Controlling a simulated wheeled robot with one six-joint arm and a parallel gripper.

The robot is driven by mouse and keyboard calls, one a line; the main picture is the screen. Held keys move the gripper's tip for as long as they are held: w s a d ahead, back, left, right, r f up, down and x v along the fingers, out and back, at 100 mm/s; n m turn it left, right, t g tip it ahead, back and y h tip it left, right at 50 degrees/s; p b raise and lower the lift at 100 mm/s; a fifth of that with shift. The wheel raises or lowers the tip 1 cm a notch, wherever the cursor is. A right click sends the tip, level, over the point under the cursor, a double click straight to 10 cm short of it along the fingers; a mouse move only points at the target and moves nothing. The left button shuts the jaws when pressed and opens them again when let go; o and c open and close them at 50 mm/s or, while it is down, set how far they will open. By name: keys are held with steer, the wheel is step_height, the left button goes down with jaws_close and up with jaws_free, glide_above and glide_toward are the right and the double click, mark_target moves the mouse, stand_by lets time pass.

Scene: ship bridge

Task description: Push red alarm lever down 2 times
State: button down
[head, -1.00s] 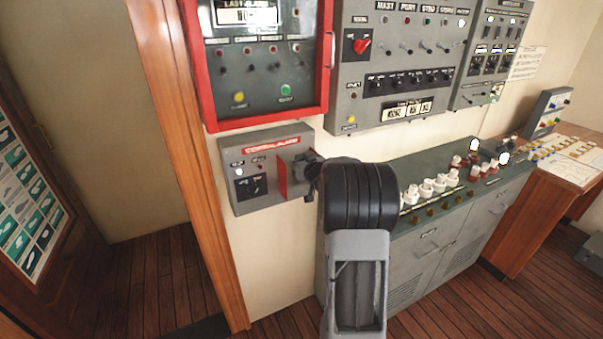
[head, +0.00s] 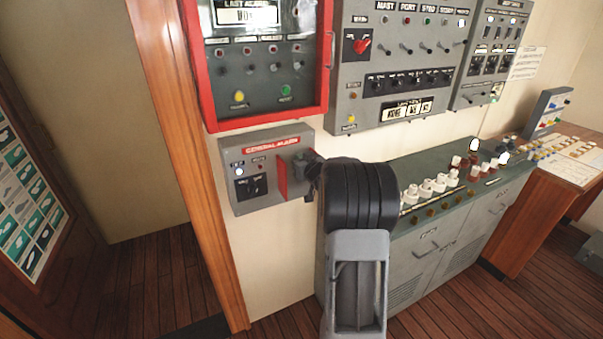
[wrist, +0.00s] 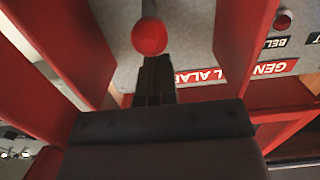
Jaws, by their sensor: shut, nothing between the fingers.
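The red ball knob of the alarm lever (wrist: 149,37) shows at the top of the wrist view, between red guard plates. The lever itself is hidden there.
Red guard plates (wrist: 248,40) stand close on both sides of the fingers in the wrist view. A red-framed panel (head: 265,120) hangs above the alarm box. A grey-green console (head: 440,235) with several white knobs stands to the right.

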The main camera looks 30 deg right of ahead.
steer(key=shift+f, duration=0.25)
steer(key=shift+f+b, duration=1.4)
steer(key=shift+f, duration=0.35)
steer(key=shift+r, duration=0.15)
steer(key=shift+r+p, duration=1.45)
steer(key=shift+r, duration=0.45)
steer(key=s+a, duration=0.1)
steer(key=s, duration=0.8)
steer(key=shift+r+p, duration=0.35)
steer(key=shift+r, duration=0.1)
